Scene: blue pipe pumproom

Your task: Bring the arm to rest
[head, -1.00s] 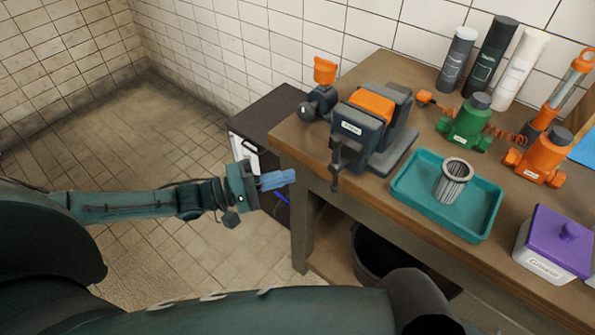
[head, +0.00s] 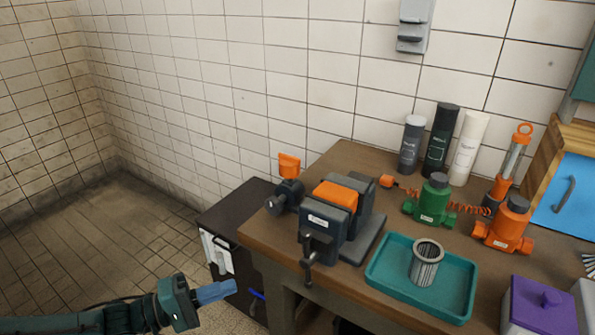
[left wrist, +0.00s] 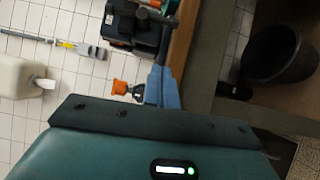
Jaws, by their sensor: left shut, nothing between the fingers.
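My left gripper (head: 214,292) is at the lower left of the head view, with its blue fingers shut and nothing between them. It is in the air, in front of the dark cabinet and left of the workbench (head: 262,240), apart from both. In the left wrist view the shut blue fingers (left wrist: 162,88) point up the picture, with the bench edge beyond them. My left arm comes in from the lower left corner of the head view. My right gripper does not show.
A vise (head: 335,215) stands at the bench's left corner. A teal tray (head: 385,285) holds a metal filter (head: 426,262). Green (head: 433,203) and orange (head: 503,228) pumps stand behind. A black bucket (left wrist: 272,55) is under the bench. Floor at left is clear.

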